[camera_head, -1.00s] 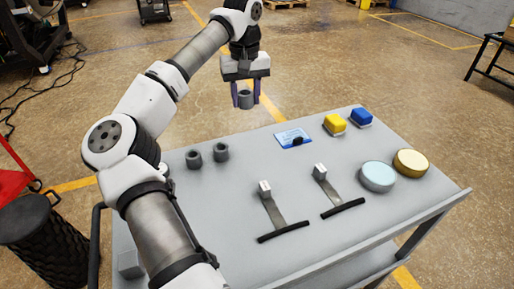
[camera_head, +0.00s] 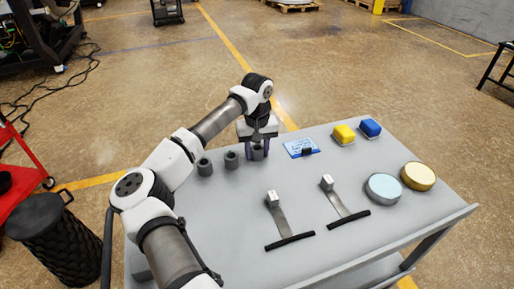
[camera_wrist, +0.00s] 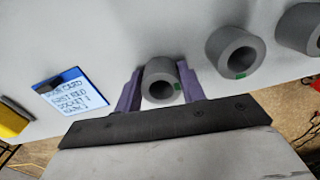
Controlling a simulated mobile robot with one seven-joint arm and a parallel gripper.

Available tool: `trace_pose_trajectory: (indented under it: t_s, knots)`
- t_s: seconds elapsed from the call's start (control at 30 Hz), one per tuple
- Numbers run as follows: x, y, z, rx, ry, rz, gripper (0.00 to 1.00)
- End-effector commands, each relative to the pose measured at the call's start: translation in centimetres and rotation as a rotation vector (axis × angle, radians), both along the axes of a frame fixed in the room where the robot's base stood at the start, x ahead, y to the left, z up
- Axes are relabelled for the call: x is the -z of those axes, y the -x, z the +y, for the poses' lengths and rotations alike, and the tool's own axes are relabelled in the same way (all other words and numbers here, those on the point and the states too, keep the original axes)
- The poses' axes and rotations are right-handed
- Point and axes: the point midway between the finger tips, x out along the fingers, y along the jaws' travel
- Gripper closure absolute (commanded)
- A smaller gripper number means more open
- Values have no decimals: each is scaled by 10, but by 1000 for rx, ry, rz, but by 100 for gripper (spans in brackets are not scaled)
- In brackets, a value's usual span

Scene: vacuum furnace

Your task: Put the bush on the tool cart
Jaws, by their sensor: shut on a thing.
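My gripper (camera_head: 257,148) is over the far edge of the tool cart (camera_head: 235,215), its purple fingers pointing down. It is shut on a grey hollow bush (camera_head: 257,154). In the wrist view the bush (camera_wrist: 159,84) sits between the two fingers, with a small green mark on its rim. The bush is at or very near the cart's top; I cannot tell if it touches. Two similar grey bushes stand upright in a row to its left in the head view, the nearer one (camera_head: 231,160) and the farther one (camera_head: 204,167).
A blue-and-white card (camera_head: 301,148) with a black piece lies right of the gripper. Yellow (camera_head: 343,135) and blue (camera_head: 370,128) blocks, two round tins (camera_head: 383,188) and two scraper-like tools (camera_head: 283,222) are on the cart. A black bin (camera_head: 50,235) stands at left.

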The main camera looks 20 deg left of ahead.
Motion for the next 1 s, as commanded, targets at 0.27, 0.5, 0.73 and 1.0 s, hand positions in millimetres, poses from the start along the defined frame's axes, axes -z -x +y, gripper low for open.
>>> trace_pose_trajectory:
  t_s: [0.27, 0.5, 0.73, 1.0]
  knots:
    - [1, 0, 0, 0, -1, 0, 57]
    - [1, 0, 0, 0, -1, 0, 39]
    - [-2, 0, 0, 0, 0, -1, 39]
    - [-43, -1, 1, -1, -5, -4, 39]
